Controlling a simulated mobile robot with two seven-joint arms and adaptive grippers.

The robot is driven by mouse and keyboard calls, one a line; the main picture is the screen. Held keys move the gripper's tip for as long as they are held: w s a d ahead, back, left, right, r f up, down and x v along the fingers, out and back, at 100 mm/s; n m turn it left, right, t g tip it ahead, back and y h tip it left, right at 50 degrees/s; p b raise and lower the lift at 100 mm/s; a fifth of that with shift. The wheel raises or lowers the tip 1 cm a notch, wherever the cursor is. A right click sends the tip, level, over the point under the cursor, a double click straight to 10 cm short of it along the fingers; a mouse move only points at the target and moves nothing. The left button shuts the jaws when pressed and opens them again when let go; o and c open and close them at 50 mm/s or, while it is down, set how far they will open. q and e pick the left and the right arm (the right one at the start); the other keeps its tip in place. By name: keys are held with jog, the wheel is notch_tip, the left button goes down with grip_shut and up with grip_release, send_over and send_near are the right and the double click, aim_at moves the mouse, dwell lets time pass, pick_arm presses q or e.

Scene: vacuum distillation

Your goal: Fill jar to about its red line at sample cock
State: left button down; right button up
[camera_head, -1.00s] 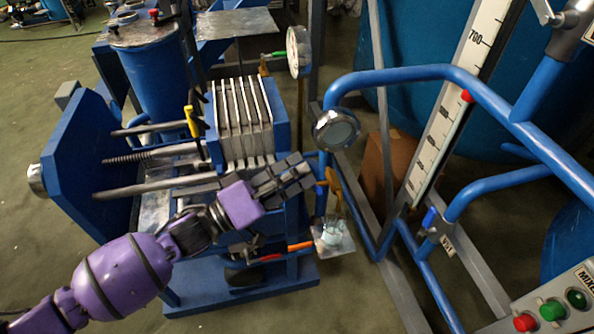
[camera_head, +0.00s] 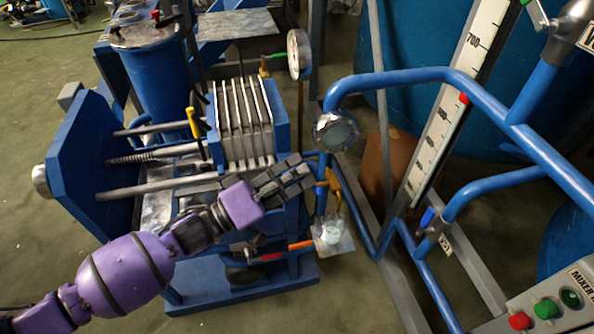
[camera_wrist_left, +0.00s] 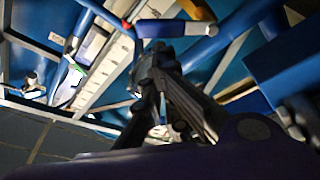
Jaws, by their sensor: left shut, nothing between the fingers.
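The small clear jar (camera_head: 332,231) stands on a light square plate at the front right of the blue filter press. It holds something pale greenish, but its red line and exact level are too small to tell. The brass-yellow sample cock (camera_head: 334,184) is on the pipe just above the jar. My left gripper (camera_head: 303,176) is shut and empty, its fingertips just left of the cock; I cannot tell whether they touch it. The left wrist view shows the dark gripper fingers (camera_wrist_left: 172,105) against blue pipework. My right gripper is not in view.
A round sight glass (camera_head: 335,130) sits above the cock on a blue pipe frame. A red-handled lever (camera_head: 285,252) lies below my gripper. A white level scale (camera_head: 450,120) stands at the right, with a button box (camera_head: 545,308) at the lower right.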

pick_arm(q)
jog(key=v, duration=1.2)
dwell(6.8)
